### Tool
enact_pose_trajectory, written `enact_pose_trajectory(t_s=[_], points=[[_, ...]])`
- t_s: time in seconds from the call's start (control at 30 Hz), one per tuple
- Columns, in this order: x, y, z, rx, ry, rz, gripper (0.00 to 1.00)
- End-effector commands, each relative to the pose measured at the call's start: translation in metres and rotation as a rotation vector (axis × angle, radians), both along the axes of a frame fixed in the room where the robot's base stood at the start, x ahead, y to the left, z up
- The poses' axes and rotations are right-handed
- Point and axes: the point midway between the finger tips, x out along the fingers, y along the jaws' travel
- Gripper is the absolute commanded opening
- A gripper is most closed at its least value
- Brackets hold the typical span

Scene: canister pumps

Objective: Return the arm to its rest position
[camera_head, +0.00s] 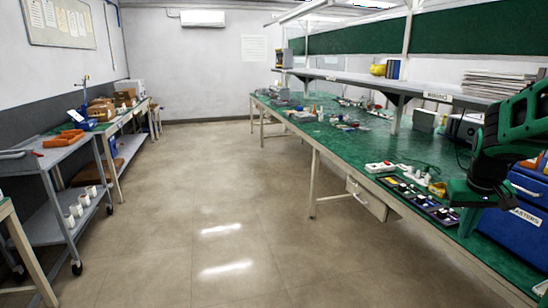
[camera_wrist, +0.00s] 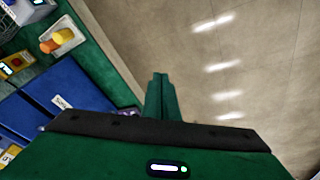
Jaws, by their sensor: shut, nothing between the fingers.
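My arm (camera_head: 515,125) is folded at the right edge of the head view, raised over the near end of the green-topped bench (camera_head: 345,148). In the wrist view, my gripper (camera_wrist: 160,78) has its two green fingers together with nothing between them. Bare floor shows beyond and to the right of the fingertips, and the bench edge is to their left. The gripper appears apart from everything around it.
A blue box (camera_head: 530,215) stands on the bench close to my arm; it also shows in the wrist view (camera_wrist: 75,100). A row of small trays (camera_head: 420,198) lies near the bench's front edge. A grey cart (camera_head: 45,160) stands left. The middle floor is clear.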

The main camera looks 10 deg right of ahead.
Motion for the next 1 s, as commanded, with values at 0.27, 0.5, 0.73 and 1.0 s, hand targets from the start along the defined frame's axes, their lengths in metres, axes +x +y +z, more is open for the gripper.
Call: enact_pose_trajectory(t_s=[0.27, 0.5, 0.73, 1.0], points=[[-0.114, 0.095, -0.012, 0.157, 0.088, -0.076, 0.00], [-0.183, 0.143, -0.028, 0.232, 0.161, -0.119, 0.00], [-0.198, 0.153, -0.032, 0.245, 0.179, -0.130, 0.00], [-0.198, 0.153, -0.032, 0.245, 0.179, -0.130, 0.00]])
